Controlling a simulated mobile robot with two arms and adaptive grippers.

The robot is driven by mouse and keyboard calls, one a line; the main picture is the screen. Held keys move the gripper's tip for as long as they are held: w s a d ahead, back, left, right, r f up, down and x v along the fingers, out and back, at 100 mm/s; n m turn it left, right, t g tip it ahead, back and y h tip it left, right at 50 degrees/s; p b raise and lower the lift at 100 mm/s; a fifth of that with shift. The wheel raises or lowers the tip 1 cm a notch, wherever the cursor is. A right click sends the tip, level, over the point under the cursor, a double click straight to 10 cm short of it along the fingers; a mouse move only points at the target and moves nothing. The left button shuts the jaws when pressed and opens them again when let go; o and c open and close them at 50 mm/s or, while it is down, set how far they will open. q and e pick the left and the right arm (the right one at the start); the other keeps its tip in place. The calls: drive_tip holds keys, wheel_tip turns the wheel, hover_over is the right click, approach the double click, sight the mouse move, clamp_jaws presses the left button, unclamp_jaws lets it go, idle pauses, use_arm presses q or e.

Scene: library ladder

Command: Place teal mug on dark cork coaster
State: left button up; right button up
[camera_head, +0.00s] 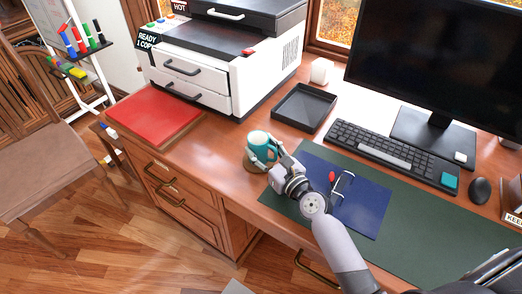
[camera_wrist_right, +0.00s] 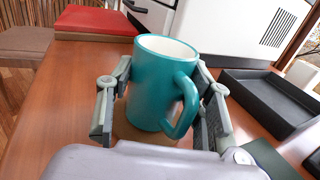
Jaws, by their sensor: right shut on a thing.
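The teal mug (camera_head: 261,146) is upright, with a white inside, near the left end of the desk's front. My right gripper (camera_head: 275,152) is shut on it. In the right wrist view the mug (camera_wrist_right: 160,85) stands between the two fingers of the gripper (camera_wrist_right: 165,105), its handle toward the camera and to the right. The round brown cork coaster (camera_head: 250,163) lies on the desk under the mug and shows below it in the right wrist view (camera_wrist_right: 130,130). I cannot tell whether the mug's base touches it. My left gripper is not in view.
A blue folder (camera_head: 370,208) with a red-tipped item lies right of the gripper on the green mat (camera_head: 425,240). A black tray (camera_head: 304,107), printer (camera_head: 225,60) and keyboard (camera_head: 383,148) stand behind. A red pad (camera_head: 155,113) lies left; bare wood lies between.

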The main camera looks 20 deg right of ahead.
drive_tip(key=shift+f, duration=0.2)
drive_tip(key=o, duration=1.3)
drive_tip(key=shift+o, duration=0.2)
drive_tip(key=shift+r, duration=0.25)
drive_tip(key=shift+s+d+f, duration=0.1)
drive_tip(key=shift+s, duration=0.25)
drive_tip(key=v, duration=0.6)
drive_tip(key=shift+s+d, duration=0.15)
drive_tip(key=shift+s, duration=0.25)
